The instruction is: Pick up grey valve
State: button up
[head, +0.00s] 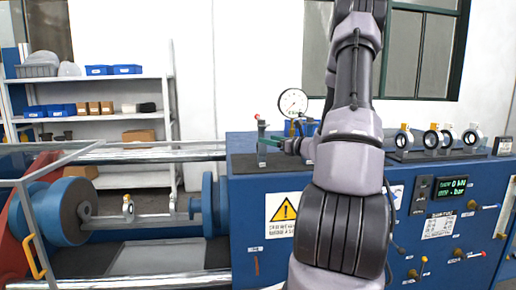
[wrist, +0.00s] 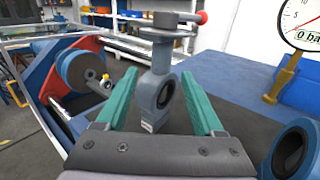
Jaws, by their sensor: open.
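A grey valve (wrist: 160,65) stands upright on the dark top of the blue bench, with a ring-shaped body, a grey cap and a side lever ending in a red knob. In the wrist view my gripper (wrist: 158,78) is open, its two green fingers on either side of the valve body, with gaps visible. In the head view the red-knobbed valve (head: 261,135) is at the bench's left end, and my gripper (head: 280,144) is beside it, partly hidden by my arm. Whether the fingers touch the valve cannot be told.
A pressure gauge (head: 292,102) stands close behind. Another ring-shaped valve body (wrist: 292,150) is near the wrist view's lower right corner. Several valves (head: 432,137) stand on a rack at the bench's right. A blue test rig (head: 62,210) holding a small valve (head: 128,208) is at left.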

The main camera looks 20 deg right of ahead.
jog(key=x, duration=0.8)
jog(key=shift+w, duration=0.25)
grip_shut()
jog(key=shift+s, duration=0.1)
jog(key=shift+f, duration=0.25)
dwell(0.8)
